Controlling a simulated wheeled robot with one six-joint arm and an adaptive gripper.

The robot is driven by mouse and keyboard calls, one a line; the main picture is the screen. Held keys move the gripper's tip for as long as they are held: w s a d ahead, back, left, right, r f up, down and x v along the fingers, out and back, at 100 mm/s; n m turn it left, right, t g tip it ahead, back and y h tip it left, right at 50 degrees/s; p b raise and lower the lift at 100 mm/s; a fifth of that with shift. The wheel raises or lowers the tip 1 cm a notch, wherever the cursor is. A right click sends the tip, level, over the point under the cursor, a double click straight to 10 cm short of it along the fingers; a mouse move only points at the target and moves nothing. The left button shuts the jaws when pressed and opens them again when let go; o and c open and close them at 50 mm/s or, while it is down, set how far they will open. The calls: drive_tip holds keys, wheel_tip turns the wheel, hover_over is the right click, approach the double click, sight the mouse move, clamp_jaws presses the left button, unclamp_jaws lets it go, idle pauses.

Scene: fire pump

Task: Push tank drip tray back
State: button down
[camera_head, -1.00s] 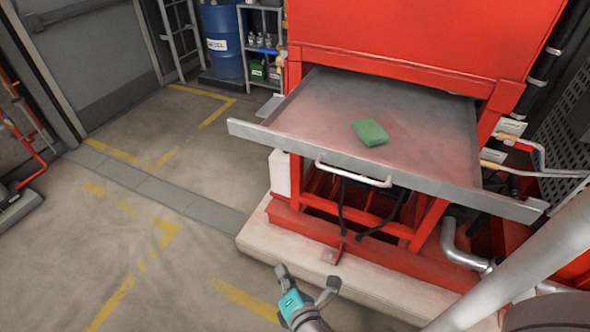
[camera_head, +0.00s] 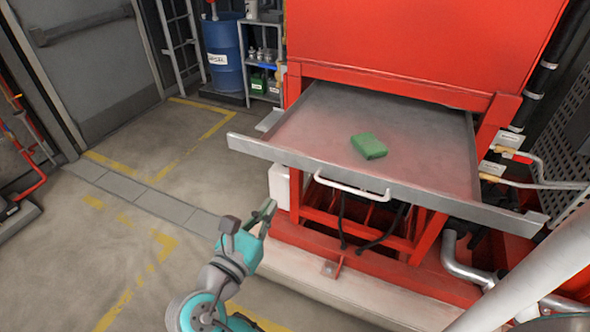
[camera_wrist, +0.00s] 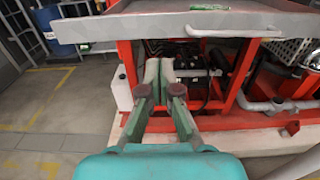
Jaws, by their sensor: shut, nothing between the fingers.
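The tank drip tray (camera_head: 300,140) is a grey metal tray pulled out from under the red tank (camera_head: 410,45). A white bar handle (camera_head: 352,188) is fixed to its front lip. A green block (camera_head: 369,146) lies on the tray. In the wrist view the tray's front edge (camera_wrist: 140,28) crosses the top, with the handle (camera_wrist: 236,31) at right of centre. My gripper (camera_head: 268,207) is shut and empty. It is in front of and below the tray's front edge, left of the handle, and touches neither as far as I can tell.
A red frame (camera_head: 330,228) on a pale plinth (camera_head: 320,280) stands below the tray, with black hoses inside. A white container (camera_wrist: 122,90) stands at its left. A blue drum (camera_head: 223,55) and a shelf (camera_head: 262,60) are behind. The floor at left is clear.

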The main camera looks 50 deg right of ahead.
sight(334, 115)
drive_tip(key=x, duration=1.3)
drive_tip(key=shift+d+f, duration=0.1)
drive_tip(key=shift+d, duration=0.05)
drive_tip(key=x, duration=2.8)
drive_tip(key=shift+w+d+f, duration=0.1)
drive_tip(key=shift+w+d, duration=0.05)
drive_tip(key=shift+d, duration=0.1)
drive_tip(key=shift+w+d, duration=0.2)
drive_tip(key=shift+d, duration=0.45)
